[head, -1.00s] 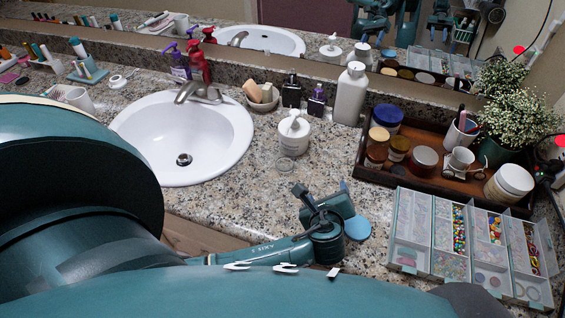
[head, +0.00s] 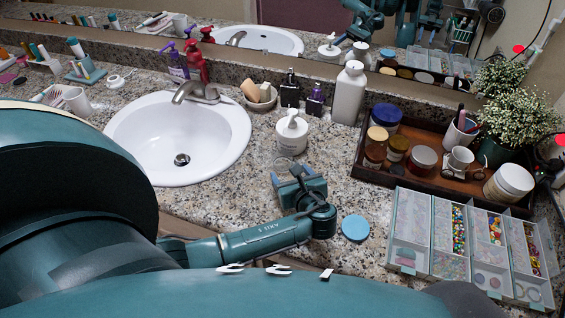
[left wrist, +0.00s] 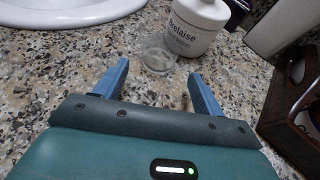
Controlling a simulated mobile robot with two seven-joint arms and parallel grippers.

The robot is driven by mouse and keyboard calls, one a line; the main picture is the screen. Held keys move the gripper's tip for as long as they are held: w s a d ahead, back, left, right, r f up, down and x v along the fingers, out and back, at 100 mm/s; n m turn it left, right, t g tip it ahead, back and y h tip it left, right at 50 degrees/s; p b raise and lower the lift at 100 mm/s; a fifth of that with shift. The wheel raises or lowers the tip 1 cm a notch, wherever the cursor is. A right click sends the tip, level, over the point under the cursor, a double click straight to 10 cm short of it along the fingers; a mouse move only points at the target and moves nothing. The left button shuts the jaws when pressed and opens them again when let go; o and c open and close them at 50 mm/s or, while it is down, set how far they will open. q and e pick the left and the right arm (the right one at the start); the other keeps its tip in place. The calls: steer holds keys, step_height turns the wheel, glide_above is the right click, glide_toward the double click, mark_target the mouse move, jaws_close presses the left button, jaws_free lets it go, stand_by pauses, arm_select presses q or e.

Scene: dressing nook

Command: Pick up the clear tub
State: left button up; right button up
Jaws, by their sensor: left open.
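The clear tub (head: 283,163) is small and see-through. It stands on the speckled counter just in front of the white pump bottle. In the left wrist view the tub (left wrist: 158,58) lies just beyond the gap between my fingertips, partly overlapping the bottle's lower part. My left gripper (head: 294,174) is open and empty, with its blue fingers pointing at the tub. In the left wrist view the gripper's fingers (left wrist: 158,72) are spread, one to each side of the tub's line, not touching it. My right gripper is not in view.
The white pump bottle (head: 292,136) stands right behind the tub. The sink (head: 180,135) is to the left. A wooden tray (head: 438,185) of jars and an open bead organiser (head: 410,252) are to the right. A blue disc (head: 356,228) lies near my left arm.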

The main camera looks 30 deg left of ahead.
mark_target(286, 167)
arm_select(q)
steer(key=x, duration=0.4)
steer(key=shift+w+a+f, duration=0.15)
steer(key=shift+a+f, duration=0.1)
steer(key=shift+f, duration=0.05)
steer(key=c, duration=1)
steer(key=shift+r, duration=0.15)
steer(key=shift+c, duration=0.2)
